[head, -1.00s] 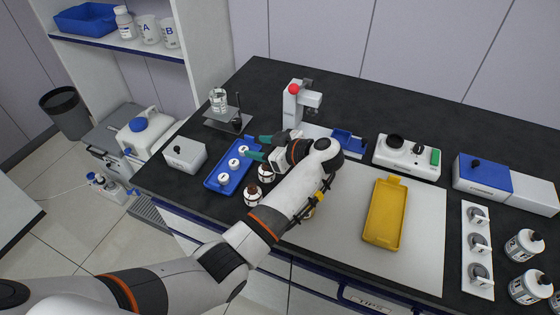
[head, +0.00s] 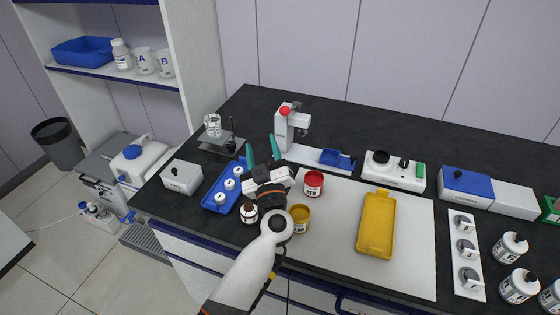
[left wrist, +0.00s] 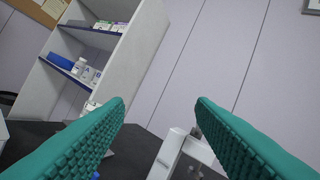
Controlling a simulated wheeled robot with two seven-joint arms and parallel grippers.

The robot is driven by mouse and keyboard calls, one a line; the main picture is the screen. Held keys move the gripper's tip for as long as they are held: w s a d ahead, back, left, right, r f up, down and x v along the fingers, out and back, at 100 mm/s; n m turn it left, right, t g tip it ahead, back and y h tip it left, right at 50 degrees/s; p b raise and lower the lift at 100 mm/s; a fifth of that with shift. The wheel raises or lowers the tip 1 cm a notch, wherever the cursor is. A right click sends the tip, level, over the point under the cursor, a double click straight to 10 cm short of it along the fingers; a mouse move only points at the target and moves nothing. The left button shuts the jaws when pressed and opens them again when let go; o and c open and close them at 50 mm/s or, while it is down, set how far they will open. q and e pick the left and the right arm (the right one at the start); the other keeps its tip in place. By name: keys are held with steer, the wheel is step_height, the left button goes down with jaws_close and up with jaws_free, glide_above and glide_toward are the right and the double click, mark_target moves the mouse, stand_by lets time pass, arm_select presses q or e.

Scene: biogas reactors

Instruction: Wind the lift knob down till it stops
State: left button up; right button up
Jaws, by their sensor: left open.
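A low grey platform (head: 215,148) stands at the back left of the bench, with a glass beaker (head: 212,125) on it. A black knob (head: 231,147) with a thin upright rod is at the platform's right side; I take it for the lift knob, but it is small. My left gripper (head: 262,150) is open and empty, its teal fingers pointing to the back, right of the knob and apart from it. The left wrist view shows the open fingers (left wrist: 160,103), with the wall and shelf beyond. My right gripper is not in view.
A white stand with a red ball (head: 284,112) is just beyond my left fingers. A blue tray (head: 222,190) with white-capped items and a grey box (head: 182,178) lie left. A red jar (head: 314,184), a yellow jar (head: 300,218) and a yellow tray (head: 376,225) are right.

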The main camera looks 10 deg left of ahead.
arm_select(q)
steer(key=s+d+m+t+h, duration=0.2)
steer(key=s+d+m+h, duration=0.1)
steer(key=d+m+h, duration=0.2)
steer(key=shift+s+r+m+t+h, duration=0.3)
steer(key=shift+m+h, duration=0.8)
steer(key=shift+h, duration=1.2)
